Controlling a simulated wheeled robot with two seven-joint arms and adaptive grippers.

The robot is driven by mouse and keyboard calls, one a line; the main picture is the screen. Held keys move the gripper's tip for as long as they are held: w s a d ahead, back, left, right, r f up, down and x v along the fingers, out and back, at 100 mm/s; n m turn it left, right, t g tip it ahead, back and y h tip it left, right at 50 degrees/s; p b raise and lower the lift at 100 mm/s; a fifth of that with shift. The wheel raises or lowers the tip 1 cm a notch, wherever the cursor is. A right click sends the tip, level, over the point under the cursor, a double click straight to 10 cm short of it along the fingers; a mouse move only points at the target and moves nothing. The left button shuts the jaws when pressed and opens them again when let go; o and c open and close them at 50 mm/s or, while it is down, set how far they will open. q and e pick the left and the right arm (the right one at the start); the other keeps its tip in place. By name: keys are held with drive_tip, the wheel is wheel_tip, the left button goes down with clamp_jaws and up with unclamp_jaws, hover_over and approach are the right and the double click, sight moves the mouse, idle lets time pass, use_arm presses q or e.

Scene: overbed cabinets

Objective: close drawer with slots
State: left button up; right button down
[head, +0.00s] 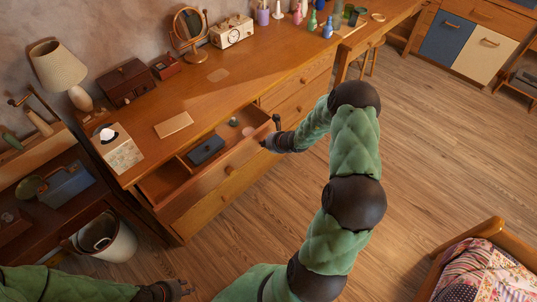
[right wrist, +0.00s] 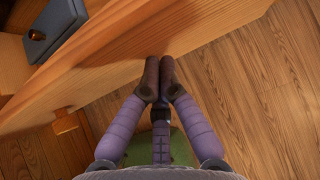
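The drawer (head: 222,166) in the wooden dresser is pulled out, and its inside shows a divider. A dark blue-grey box (head: 206,149) and a small green round item (head: 234,122) lie in it. My right gripper (head: 271,134) is at the right part of the drawer front. In the right wrist view its fingertips (right wrist: 159,72) are together at the outer face of the drawer front (right wrist: 150,42), with nothing seen between them. A wooden knob (right wrist: 65,122) is to their left, apart from them. My left gripper (head: 180,289) is low in the head view, away from the drawer; its finger opening is unclear.
The dresser top (head: 225,90) holds a lamp (head: 60,72), a mirror (head: 189,28), a radio-like clock (head: 232,32) and boxes. A waste bin (head: 104,240) stands left of the drawer. A bed (head: 482,268) is at the lower right. Open wooden floor (head: 420,150) lies right of my right arm.

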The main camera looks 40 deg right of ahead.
sight(245, 132)
drive_tip(key=w, duration=0.8)
drive_tip(key=w+p, duration=0.1)
drive_tip(key=w, duration=0.3)
drive_tip(key=shift+w+a, duration=0.2)
drive_tip(key=shift+a, duration=0.2)
drive_tip(key=shift+w+p, duration=0.3)
drive_tip(key=shift+w, duration=0.5)
